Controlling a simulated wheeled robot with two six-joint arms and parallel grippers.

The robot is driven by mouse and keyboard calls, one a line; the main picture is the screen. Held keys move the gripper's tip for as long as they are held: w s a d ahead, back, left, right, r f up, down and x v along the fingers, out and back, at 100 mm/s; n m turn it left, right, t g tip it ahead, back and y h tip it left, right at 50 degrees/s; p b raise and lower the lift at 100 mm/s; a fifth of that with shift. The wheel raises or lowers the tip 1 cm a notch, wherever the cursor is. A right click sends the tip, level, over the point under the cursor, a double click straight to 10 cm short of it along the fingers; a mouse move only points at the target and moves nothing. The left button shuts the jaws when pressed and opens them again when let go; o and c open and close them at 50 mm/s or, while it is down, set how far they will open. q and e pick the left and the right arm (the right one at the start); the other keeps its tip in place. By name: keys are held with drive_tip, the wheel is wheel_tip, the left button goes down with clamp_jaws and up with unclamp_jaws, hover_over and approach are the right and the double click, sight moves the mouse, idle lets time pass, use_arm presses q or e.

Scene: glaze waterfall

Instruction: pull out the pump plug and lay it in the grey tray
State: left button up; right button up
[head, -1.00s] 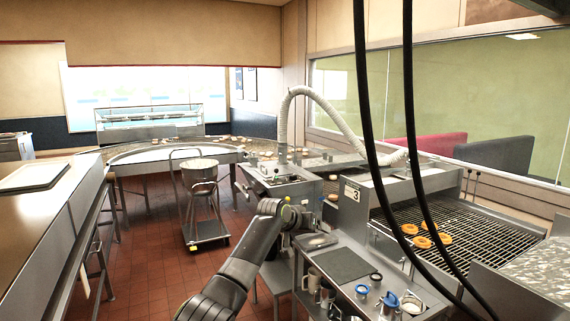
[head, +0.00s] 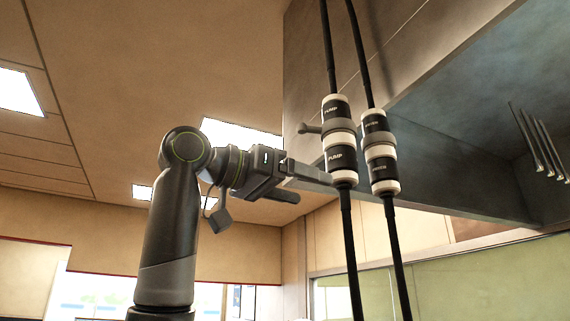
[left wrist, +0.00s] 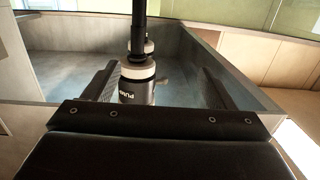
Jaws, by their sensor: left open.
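The pump plug (head: 340,160) is the lower black-and-white part of a hanging cable connector, labelled PUMP. It sits joined below the upper PUMP part (head: 336,108), with a grey collar and side lever (head: 310,129) between them. My left gripper (head: 312,183) is open just left of the plug, its fingers pointing at it. In the left wrist view, the plug (left wrist: 136,92) shows between the two open fingers (left wrist: 160,70), closer to the left one; I see no grip on it. The grey tray and my right gripper are not in view.
A second similar connector (head: 381,155) hangs close to the right of the pump one, its label too small to read. A large grey hood (head: 470,110) is behind them. The space left of my arm is clear.

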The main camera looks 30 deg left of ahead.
sight(328, 165)
use_arm(q)
drive_tip(key=s+r+h, duration=0.1)
drive_tip(key=s+r, duration=0.3)
drive_tip(key=shift+m, duration=0.4)
drive_tip(key=p+x, duration=0.1)
drive_tip(key=x, duration=0.9)
drive_tip(key=shift+d+r, duration=0.1)
drive_tip(key=shift+d, duration=0.15)
drive_tip(key=shift+a, duration=0.1)
drive_tip(key=c, duration=1.4)
drive_tip(key=shift+c, duration=0.2)
